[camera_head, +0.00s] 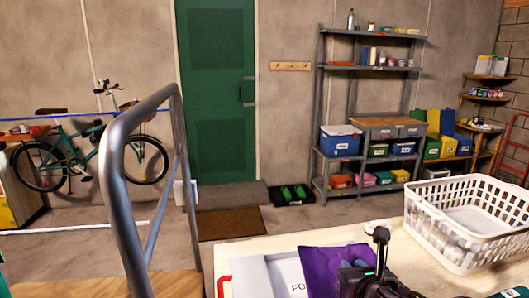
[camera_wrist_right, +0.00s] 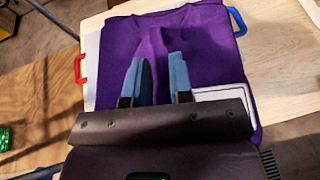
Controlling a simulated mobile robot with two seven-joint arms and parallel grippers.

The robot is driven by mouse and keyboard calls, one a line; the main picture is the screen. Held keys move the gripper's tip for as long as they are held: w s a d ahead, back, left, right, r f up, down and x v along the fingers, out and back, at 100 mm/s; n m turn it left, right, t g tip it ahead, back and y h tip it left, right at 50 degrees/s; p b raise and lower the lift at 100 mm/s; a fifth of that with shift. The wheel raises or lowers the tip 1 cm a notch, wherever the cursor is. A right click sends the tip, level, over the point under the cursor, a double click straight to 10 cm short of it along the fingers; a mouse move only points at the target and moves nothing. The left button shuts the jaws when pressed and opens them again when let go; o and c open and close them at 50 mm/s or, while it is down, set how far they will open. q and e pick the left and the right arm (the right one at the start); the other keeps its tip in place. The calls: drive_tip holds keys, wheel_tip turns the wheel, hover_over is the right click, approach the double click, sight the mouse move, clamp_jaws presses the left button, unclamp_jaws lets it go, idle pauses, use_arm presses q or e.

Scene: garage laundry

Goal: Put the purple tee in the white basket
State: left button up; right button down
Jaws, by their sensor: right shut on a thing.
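The purple tee (camera_wrist_right: 212,50) lies spread on a white folding board on the table; part of it also shows at the bottom of the head view (camera_head: 322,266). My right gripper (camera_wrist_right: 160,70) is shut on a bunched fold of the tee, between its two blue-grey fingers. In the head view my right gripper (camera_head: 362,268) is at the bottom edge, over the tee, its fingers partly hidden. The white basket (camera_head: 440,222) stands on the table at the right; its visible floor is bare. My left gripper is not in view.
The board (camera_head: 285,272) has a red handle and a blue one. A grey metal rail (camera_head: 112,190) rises at left. Bare table (camera_head: 345,235) lies between tee and basket.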

drive_tip(key=s+f, duration=0.1)
drive_tip(key=s+d+f, duration=0.1)
drive_tip(key=f, duration=0.1)
drive_tip(key=s+d+f, duration=0.1)
drive_tip(key=shift+s+d+f, duration=0.25)
drive_tip(key=shift+s+f, duration=0.1)
drive_tip(key=shift+w+a+r+y, duration=0.3)
drive_tip(key=shift+w+r, duration=0.2)
drive_tip(key=shift+r, duration=0.25)
drive_tip(key=shift+s+d+f, duration=0.1)
drive_tip(key=shift+d+f, duration=0.05)
drive_tip(key=shift+f, duration=0.1)
drive_tip(key=shift+s+d+f+h, duration=0.2)
drive_tip(key=shift+s+f+h, duration=0.25)
drive_tip(key=shift+f+h, duration=0.1)
